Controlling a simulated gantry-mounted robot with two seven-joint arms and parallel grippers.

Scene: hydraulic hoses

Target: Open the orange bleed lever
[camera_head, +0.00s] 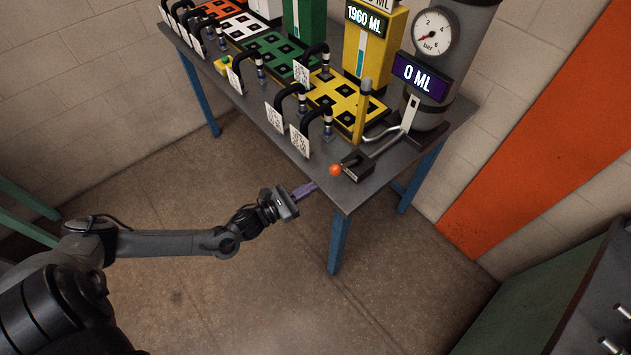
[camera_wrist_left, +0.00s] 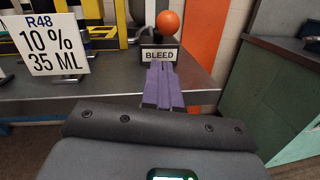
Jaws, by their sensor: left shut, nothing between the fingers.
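The orange ball knob of the bleed lever (camera_head: 335,170) stands at the front right corner of the table in the head view. It also shows at the top of the left wrist view (camera_wrist_left: 168,22), above a dark block with a BLEED label (camera_wrist_left: 159,54). My left gripper (camera_head: 312,186) is shut and empty, with its purple fingers pointing at the lever. In the wrist view the fingertips (camera_wrist_left: 160,68) appear just in front of the BLEED label; whether they touch it I cannot tell. My right gripper is not in view.
The grey table (camera_head: 300,180) carries coloured hole plates, black hoses with white tags (camera_head: 300,141), and a yellow tank (camera_head: 372,50) reading 1960 ML. A dark cylinder has a pressure gauge (camera_head: 431,33) and a display (camera_head: 419,78) reading 0 ML. The floor in front is clear.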

